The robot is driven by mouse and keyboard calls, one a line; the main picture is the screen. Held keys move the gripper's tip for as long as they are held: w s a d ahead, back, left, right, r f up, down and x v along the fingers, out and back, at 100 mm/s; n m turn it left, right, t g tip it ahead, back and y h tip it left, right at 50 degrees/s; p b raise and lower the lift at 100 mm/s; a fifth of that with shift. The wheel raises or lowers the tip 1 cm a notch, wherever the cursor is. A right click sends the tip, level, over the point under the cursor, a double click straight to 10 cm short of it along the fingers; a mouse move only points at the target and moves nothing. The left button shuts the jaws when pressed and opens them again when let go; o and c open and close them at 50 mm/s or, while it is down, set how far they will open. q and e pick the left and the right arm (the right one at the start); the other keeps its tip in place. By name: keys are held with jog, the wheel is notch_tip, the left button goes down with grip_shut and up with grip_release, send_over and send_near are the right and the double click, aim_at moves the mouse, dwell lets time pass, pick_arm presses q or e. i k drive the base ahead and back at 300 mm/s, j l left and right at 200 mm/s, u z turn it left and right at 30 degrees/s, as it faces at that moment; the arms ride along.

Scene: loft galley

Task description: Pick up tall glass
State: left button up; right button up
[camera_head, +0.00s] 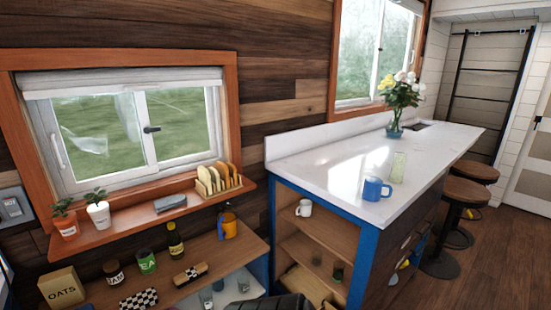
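A tall clear glass (398,167) with a faint greenish tint stands upright on the white counter (345,160), behind and to the right of a blue mug (374,189). A gap shows between glass and mug. Other small glasses (243,284) stand on a low shelf at the bottom. Neither of my grippers can be made out in this view. A dark shape at the bottom edge is too cut off to identify.
A vase of flowers (396,105) stands farther back on the counter. Below the counter are open shelves with a white mug (304,208). Stools (467,194) line its right side. Left shelves hold bottles, an oats box (63,288) and a plate rack (217,180).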

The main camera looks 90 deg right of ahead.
aim_at(396, 176)
jog(key=z, duration=3.75)
jog(key=u, duration=5.2)
jog(key=z, duration=5.2)
